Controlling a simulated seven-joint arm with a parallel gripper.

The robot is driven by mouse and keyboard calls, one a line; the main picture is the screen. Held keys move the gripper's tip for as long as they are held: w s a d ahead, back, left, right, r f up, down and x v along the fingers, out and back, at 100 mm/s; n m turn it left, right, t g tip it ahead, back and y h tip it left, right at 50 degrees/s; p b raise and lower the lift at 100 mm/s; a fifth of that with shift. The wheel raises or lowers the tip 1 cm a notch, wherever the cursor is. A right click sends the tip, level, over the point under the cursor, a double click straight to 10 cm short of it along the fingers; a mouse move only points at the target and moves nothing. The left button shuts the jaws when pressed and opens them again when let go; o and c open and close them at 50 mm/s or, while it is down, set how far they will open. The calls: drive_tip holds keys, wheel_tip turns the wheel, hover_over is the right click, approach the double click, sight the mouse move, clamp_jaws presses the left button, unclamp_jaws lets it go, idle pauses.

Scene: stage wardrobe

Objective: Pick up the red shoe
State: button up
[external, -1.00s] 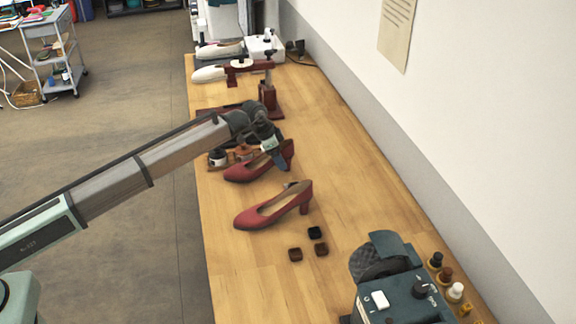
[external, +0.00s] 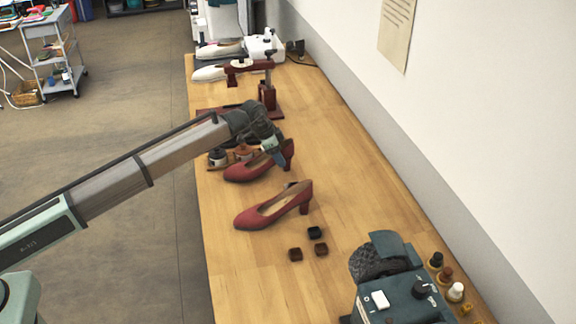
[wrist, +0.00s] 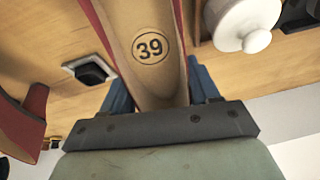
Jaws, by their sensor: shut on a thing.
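Two red heeled shoes are on the wooden workbench. The far red shoe (external: 245,172) has my gripper (external: 279,157) at its heel end. In the wrist view, the blue fingers of my gripper (wrist: 160,88) are on either side of this shoe's tan insole (wrist: 145,25), which is marked 39, and are shut on it. The shoe looks to be at bench level; I cannot tell whether it is clear of the surface. The near red shoe (external: 262,215) stands apart on the bench; part of a red shoe shows at the wrist view's left edge (wrist: 22,122).
Small jars (external: 218,157) stand left of the held shoe. A dark red stand (external: 268,95) is beyond it. Several small dark blocks (external: 315,233) lie nearer, before a green machine (external: 400,290) with a wheel.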

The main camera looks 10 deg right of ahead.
wheel_tip(320, 180, up, 9)
drive_tip(key=shift+f, duration=0.15)
drive_tip(key=s, duration=1.1)
drive_tip(key=shift+f, duration=3.15)
drive_tip(key=shift+f, duration=1.2)
idle(1.4)
drive_tip(key=shift+r, duration=0.15)
